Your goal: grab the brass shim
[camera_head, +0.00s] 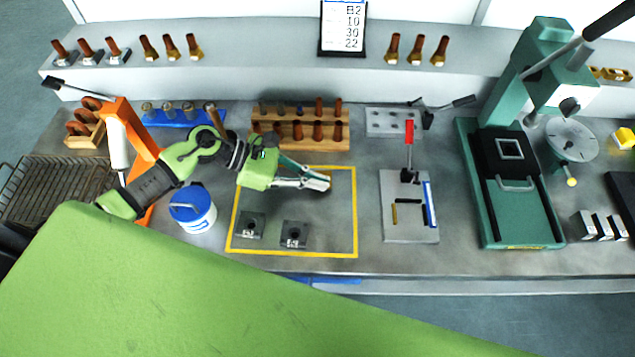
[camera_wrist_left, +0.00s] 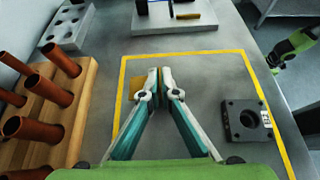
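The brass shim (camera_wrist_left: 137,88) shows in the left wrist view as a small gold piece beside my left fingertips, partly hidden by a finger. My left gripper (camera_wrist_left: 160,77) has its fingertips nearly together, with a thin brown strip of the shim between them. In the head view my left gripper (camera_head: 326,183) reaches into the yellow-taped area from the left, and only a little brown shows at its tips. I cannot tell whether the shim is clear of the table. Part of my right arm (camera_wrist_left: 296,44) shows at the right of the left wrist view; its finger opening is unclear.
Two dark square blocks (camera_head: 250,225) (camera_head: 294,234) stand inside the yellow tape. A wooden rack (camera_head: 300,143) with brown tubes stands behind. A toggle-clamp fixture (camera_head: 409,234) is to the right, a blue-lidded tub (camera_head: 193,208) to the left. The taped area's right side is clear.

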